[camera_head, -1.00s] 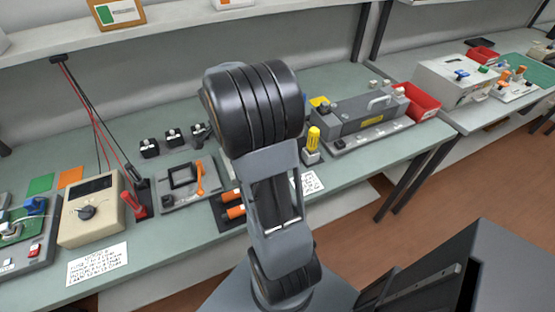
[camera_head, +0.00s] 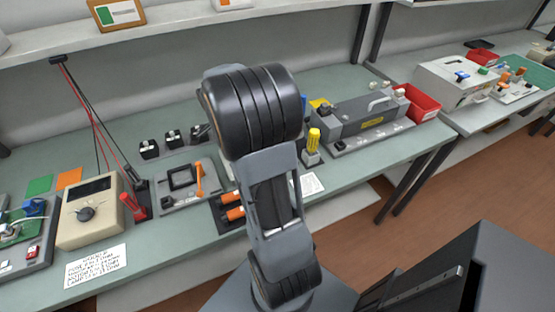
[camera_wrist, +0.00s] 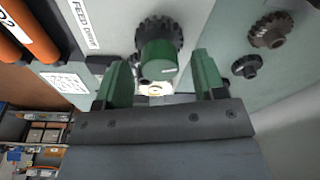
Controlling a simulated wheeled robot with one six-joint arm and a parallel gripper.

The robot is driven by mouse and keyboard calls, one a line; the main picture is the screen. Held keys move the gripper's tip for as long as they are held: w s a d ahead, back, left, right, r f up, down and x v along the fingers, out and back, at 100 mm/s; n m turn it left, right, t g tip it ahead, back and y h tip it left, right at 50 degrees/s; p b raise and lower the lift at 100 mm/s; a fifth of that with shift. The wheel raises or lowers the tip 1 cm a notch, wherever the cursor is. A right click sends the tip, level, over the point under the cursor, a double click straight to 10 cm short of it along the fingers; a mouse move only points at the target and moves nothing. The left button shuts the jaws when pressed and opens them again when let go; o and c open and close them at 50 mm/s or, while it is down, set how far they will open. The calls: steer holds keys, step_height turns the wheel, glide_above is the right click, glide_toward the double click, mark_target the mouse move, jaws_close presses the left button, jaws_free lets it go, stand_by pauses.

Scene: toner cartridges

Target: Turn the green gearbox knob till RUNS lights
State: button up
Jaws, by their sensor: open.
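The green knob (camera_wrist: 160,60) shows in the wrist view as a short green cylinder in front of a dark toothed gear (camera_wrist: 158,29). My gripper (camera_wrist: 160,66) is open, with one green finger to the left of the knob and one to its right. Gaps show between the knob and both fingers. A small bright round spot (camera_wrist: 153,89) shows just beyond the knob, partly cut off by my gripper's body; I cannot read any RUNS mark. In the head view my arm hides the gripper and the knob.
In the head view, a yellow-handled tool (camera_head: 313,139) and a grey unit (camera_head: 362,115) stand right of my arm.

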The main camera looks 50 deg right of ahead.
steer(key=shift+r, duration=0.1)
step_height(320, 180, up, 7)
steer(key=p, duration=0.5)
steer(key=shift+s, duration=0.1)
stand_by(0.7)
